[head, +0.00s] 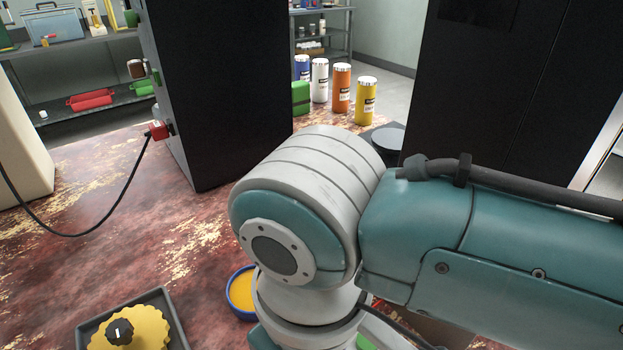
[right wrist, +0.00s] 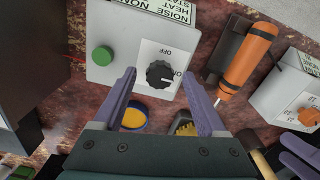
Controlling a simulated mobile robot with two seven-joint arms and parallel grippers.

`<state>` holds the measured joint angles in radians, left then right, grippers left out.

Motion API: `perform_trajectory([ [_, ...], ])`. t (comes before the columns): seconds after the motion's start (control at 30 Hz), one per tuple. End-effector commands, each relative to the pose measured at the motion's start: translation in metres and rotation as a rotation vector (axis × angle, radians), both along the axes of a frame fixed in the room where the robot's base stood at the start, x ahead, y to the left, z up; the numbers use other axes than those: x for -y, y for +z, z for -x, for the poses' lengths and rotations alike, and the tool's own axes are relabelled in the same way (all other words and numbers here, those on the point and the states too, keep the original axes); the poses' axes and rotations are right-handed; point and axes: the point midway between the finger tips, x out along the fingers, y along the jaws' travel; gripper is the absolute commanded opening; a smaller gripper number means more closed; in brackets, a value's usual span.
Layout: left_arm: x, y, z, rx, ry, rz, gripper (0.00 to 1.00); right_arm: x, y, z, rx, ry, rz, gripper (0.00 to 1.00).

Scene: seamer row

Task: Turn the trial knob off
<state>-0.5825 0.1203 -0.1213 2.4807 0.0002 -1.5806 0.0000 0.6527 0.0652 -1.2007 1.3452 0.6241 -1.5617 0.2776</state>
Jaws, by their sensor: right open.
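The trial knob appears to be the black round knob (right wrist: 160,74) on a white dial plate on a pale grey box (right wrist: 112,72) in the right wrist view. OFF and ON are printed around it; its pointer setting is too small to read surely. My right gripper (right wrist: 170,88) is open, its purple fingers on either side of the knob; contact cannot be told. My right arm (head: 440,240) fills the middle of the head view and hides its gripper. Purple prongs (right wrist: 300,160) at the lower right of the wrist view look like my left gripper, cut off by the edge.
A green button (right wrist: 102,56) is on the same box. An orange-handled screwdriver (right wrist: 247,62) and another pale box (right wrist: 275,98) lie beside it. A blue bowl (head: 236,304), a yellow scalloped knob (head: 148,328) in a tray, and dark cabinets (head: 215,90) show in the head view.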

Motion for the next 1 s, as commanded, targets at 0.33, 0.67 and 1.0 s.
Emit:
perform_trajectory([
  [0.33,-0.0002,-0.0018,-0.0003,0.001,0.001,0.000,0.50,-0.0002,-0.0063,0.0002,0.000,0.001,0.000,0.74],
  [0.67,-0.0004,-0.0016,-0.0008,0.002,0.001,0.000,0.50,-0.0003,-0.0060,0.0001,0.001,0.001,-0.001,0.38],
  [1.0,-0.0005,-0.0016,-0.0010,0.002,0.001,0.000,0.50,-0.0003,-0.0058,0.0000,0.001,0.001,-0.001,0.00],
])
